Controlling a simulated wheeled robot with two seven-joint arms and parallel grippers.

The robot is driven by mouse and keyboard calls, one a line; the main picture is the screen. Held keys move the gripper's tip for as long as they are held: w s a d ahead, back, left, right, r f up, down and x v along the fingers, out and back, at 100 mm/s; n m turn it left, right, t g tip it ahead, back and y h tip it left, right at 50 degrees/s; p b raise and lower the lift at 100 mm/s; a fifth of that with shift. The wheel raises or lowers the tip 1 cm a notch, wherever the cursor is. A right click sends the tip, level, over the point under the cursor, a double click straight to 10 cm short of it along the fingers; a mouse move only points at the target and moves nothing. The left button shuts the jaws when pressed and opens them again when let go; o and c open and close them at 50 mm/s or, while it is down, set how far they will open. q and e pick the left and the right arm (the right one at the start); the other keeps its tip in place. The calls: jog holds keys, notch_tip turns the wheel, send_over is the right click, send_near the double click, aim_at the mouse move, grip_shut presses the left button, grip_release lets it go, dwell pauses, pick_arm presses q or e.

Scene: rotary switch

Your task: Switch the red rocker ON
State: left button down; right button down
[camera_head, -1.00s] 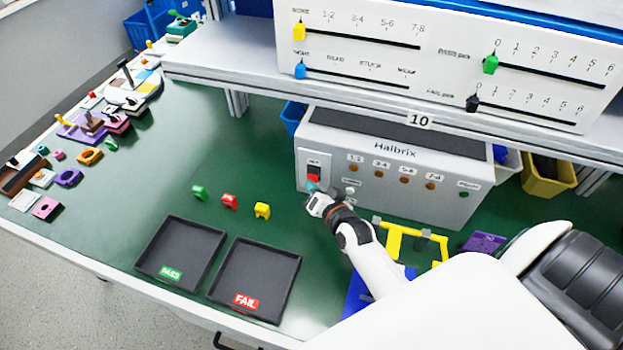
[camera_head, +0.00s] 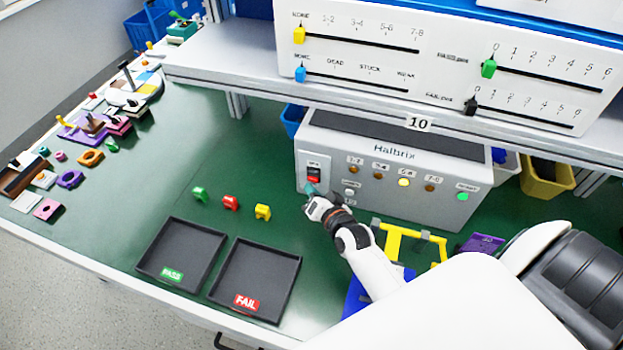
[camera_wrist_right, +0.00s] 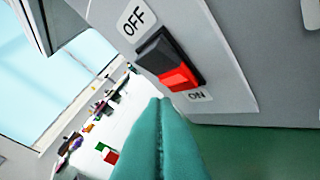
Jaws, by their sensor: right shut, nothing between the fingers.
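The red rocker (camera_head: 314,174) sits in a pale plate on the left of the grey Halbrix box (camera_head: 440,195). In the right wrist view, its red half (camera_wrist_right: 181,79) is beside the ON label and its dark half is beside the OFF label. My right gripper (camera_head: 309,189) is just below the rocker in the head view. Its teal fingers (camera_wrist_right: 162,104) are shut together and empty, with their tips close to the red half. A small gap shows between tips and rocker. My left gripper is not in view.
On the box, one yellow lamp (camera_head: 404,182) and one green lamp (camera_head: 462,196) are bright. A PASS tray (camera_head: 150,254), a FAIL tray (camera_head: 290,277) and small coloured pieces lie to the left. A yellow frame (camera_head: 392,243) stands right of my arm. A shelf overhangs the box.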

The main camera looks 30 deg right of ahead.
jog(key=shift+s+a, duration=0.15)
jog(key=shift+s+a+r+p, duration=0.2)
jog(key=shift+s+a+p, duration=0.5)
jog(key=shift+s+a, duration=0.2)
jog(key=shift+s+a+r+p, duration=0.15)
jog(key=shift+s+a+p, duration=0.55)
jog(key=shift+a, duration=0.25)
